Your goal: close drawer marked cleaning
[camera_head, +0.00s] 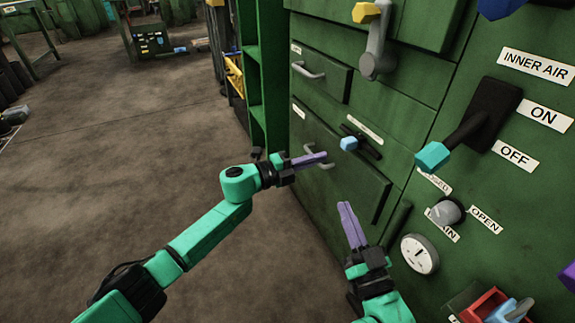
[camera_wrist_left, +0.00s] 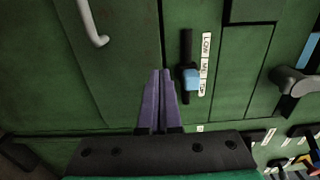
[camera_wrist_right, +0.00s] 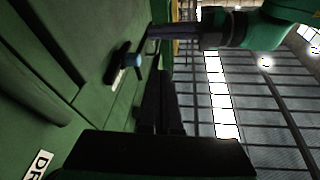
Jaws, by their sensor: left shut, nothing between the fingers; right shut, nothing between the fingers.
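The green cabinet has an upper drawer (camera_head: 325,88) with a grey bar handle (camera_head: 311,70) and a lower drawer (camera_head: 335,185). Each has a small label at its upper left, too small to read, so I cannot tell which says cleaning. Dark strips show along both drawers' right edges; I cannot tell how far they stand out. My left gripper (camera_head: 325,156) is shut and empty, in front of the lower drawer's handle (camera_head: 327,166) and partly hiding it; contact is unclear. A handle (camera_wrist_left: 94,25) shows in the left wrist view. My right gripper (camera_head: 343,205) is shut and empty, lower right.
A blue-tipped selector lever (camera_head: 349,144) stands out beside the lower drawer. A large switch lever (camera_head: 440,152), a knob (camera_head: 447,211) and a gauge (camera_head: 420,254) lie to the right. Green shelving (camera_head: 262,85) adjoins the cabinet. Open floor (camera_head: 100,180) lies at left.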

